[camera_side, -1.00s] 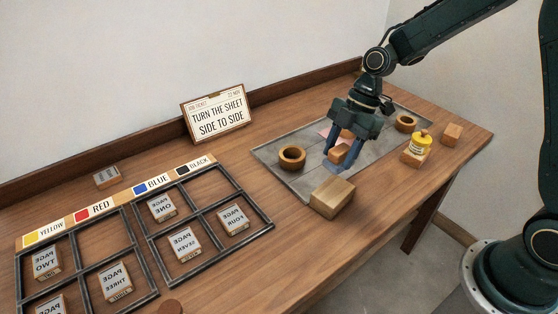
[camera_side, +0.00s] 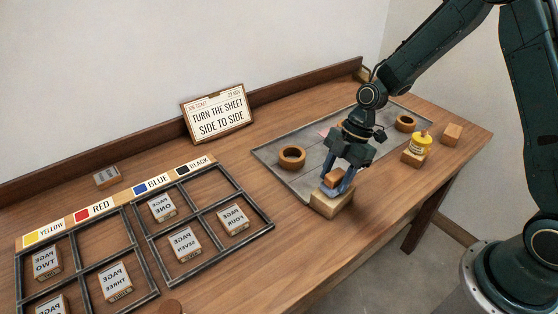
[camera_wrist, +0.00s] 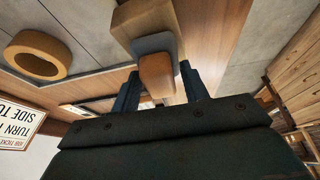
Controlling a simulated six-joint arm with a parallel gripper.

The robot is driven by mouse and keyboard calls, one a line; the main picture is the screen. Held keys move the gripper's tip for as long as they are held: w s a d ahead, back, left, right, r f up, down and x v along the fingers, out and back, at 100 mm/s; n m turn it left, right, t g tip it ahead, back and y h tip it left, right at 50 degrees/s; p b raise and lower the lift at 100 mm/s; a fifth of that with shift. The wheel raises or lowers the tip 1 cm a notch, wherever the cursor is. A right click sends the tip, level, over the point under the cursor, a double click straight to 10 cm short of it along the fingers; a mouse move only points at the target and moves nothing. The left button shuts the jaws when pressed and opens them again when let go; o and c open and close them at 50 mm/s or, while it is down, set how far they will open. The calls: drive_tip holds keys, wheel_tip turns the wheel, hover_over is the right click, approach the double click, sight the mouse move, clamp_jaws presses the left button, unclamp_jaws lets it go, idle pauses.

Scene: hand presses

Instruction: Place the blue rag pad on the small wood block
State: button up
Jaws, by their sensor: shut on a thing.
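My gripper (camera_side: 337,182) is shut on the blue rag pad, a brown wooden grip (camera_side: 333,178) with a grey-blue pad (camera_wrist: 153,43) on its underside. The fingers clasp both sides of the grip, as the wrist view of my gripper (camera_wrist: 160,74) shows. The pale small wood block (camera_side: 330,204) is on the table at the front edge of the grey sheet. It also shows in the wrist view (camera_wrist: 143,17). The held pad is directly over the block's top; I cannot tell whether they touch.
A round wooden ring (camera_side: 292,157) stands on the grey mat (camera_side: 275,165), with another ring (camera_side: 406,123) farther right. A yellow-topped pot (camera_side: 420,144) on a block and a bare brown block (camera_side: 452,133) stand at right. The black divided frame (camera_side: 150,245) with page blocks fills the left.

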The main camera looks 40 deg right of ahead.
drive_tip(key=shift+f, duration=0.1)
drive_tip(key=o, duration=1)
drive_tip(key=v, duration=1.2)
drive_tip(key=shift+s+r, duration=0.1)
drive_tip(key=shift+r, duration=0.15)
